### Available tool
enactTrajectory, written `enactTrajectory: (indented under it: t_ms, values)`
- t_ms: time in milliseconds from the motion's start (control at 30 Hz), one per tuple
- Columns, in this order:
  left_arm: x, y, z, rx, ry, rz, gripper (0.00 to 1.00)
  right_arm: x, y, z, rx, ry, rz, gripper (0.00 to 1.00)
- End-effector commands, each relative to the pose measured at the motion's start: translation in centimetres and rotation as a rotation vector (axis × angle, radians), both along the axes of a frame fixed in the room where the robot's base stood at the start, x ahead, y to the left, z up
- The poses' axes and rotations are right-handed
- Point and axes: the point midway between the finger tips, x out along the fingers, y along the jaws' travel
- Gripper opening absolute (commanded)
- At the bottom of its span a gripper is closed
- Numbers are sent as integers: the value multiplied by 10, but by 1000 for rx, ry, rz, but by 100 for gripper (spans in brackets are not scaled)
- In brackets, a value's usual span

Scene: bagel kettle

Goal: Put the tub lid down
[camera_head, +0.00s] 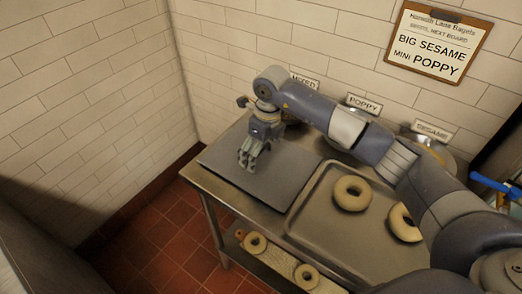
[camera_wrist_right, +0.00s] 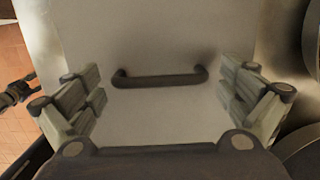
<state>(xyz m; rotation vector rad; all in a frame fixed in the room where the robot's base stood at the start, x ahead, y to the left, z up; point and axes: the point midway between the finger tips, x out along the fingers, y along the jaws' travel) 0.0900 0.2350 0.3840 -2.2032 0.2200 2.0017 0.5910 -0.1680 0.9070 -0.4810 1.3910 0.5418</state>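The tub lid (camera_head: 275,180) is a flat grey panel at the left end of the steel table, left of the tray. I cannot tell whether it lies on the tabletop or covers a tub. In the right wrist view its dark bar handle (camera_wrist_right: 160,78) crosses the pale lid surface. My right gripper (camera_head: 247,160) is over the left part of the lid, pointing down. Its fingers are spread on both sides of the handle, apart from it, and nothing is between them but the handle in view.
A metal tray (camera_head: 309,220) right of the lid holds bagels (camera_head: 352,193). Bowls with name signs, one reading POPPY (camera_head: 364,104), stand along the wall behind my right arm. More bagels (camera_head: 255,243) lie on a lower shelf. An order clipboard (camera_head: 438,41) hangs on the wall.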

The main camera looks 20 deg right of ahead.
Motion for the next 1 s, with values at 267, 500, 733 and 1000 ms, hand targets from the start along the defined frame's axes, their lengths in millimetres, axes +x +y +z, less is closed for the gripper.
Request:
enactTrajectory:
  t_ms: [267,500,733,1000]
  values:
    - [-2,0,0,1,3,0,40,0,0,0,0,0,0,100]
    - [-3,0,-5,0,5,0,40,0,-2,21,0,-5,1,100]
    - [-4,0,-17,0,6,0,40,-5,-6,71,0,-5,0,100]
    - [-4,0,-25,0,6,0,40,-10,-8,113,0,-2,0,100]
